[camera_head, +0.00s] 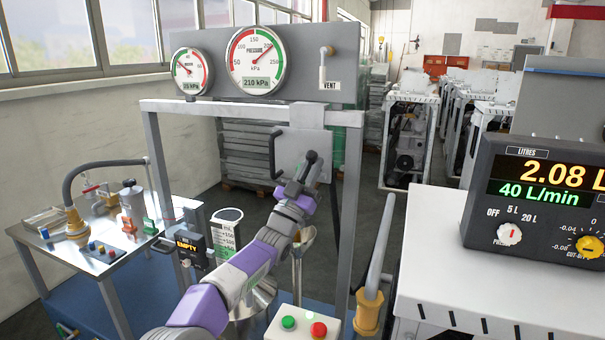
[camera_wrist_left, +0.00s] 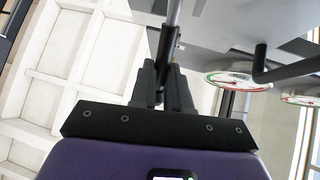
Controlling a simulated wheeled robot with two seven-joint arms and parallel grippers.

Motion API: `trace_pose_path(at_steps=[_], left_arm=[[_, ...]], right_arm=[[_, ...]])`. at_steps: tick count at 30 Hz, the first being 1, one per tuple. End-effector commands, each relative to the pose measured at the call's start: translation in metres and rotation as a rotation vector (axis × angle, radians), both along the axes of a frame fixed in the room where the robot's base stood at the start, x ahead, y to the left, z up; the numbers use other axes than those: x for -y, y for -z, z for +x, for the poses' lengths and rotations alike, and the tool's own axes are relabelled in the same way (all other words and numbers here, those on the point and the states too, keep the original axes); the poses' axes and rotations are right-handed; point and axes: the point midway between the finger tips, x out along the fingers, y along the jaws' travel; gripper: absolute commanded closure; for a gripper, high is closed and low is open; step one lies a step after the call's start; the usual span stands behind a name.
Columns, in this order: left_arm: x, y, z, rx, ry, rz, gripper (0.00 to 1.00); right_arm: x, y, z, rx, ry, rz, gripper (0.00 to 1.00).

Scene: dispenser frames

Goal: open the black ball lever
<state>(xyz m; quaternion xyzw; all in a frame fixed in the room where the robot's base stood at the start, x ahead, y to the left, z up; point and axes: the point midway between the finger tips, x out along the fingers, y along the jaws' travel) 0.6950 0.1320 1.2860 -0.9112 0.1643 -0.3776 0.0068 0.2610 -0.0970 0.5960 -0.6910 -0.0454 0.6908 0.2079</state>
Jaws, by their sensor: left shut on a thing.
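My left gripper (camera_head: 306,172) is raised in front of a grey plate under the gauge panel. Its black fingers are shut on the black ball lever; their closeness in the head view hides most of the lever. In the left wrist view, the gripper (camera_wrist_left: 162,92) closes around the lower end of the black lever (camera_wrist_left: 168,45), whose grey rod runs up towards the grey panel. The lever's pivot and exact turn are hard to make out. My right gripper is not in view.
A black bent handle (camera_head: 273,153) stands just left of the gripper. Pressure gauges (camera_head: 256,60) and a VENT tap (camera_head: 323,70) are on the panel above. A frame post (camera_head: 350,200) stands close right. A display box (camera_head: 540,190) is at far right; a cluttered steel table (camera_head: 100,262) is left.

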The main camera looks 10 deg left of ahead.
Motion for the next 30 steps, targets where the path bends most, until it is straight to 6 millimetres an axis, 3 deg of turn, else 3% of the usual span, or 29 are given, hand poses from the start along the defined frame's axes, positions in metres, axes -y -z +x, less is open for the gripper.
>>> trace_pose_path(at_steps=[16,17,21,30], left_arm=[[0.0025,0.0029,-0.0009,0.026,0.004,-0.003,1.0],[0.0025,0.0029,-0.0008,0.026,0.004,-0.003,0.82],[0.0023,0.0027,-0.0008,0.026,0.005,-0.004,0.61],[0.0017,0.0023,-0.0013,0.026,0.004,-0.004,0.58]], right_arm=[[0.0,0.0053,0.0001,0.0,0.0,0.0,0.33],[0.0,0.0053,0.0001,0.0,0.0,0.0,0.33],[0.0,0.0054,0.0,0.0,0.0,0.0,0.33],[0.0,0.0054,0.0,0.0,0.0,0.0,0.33]])
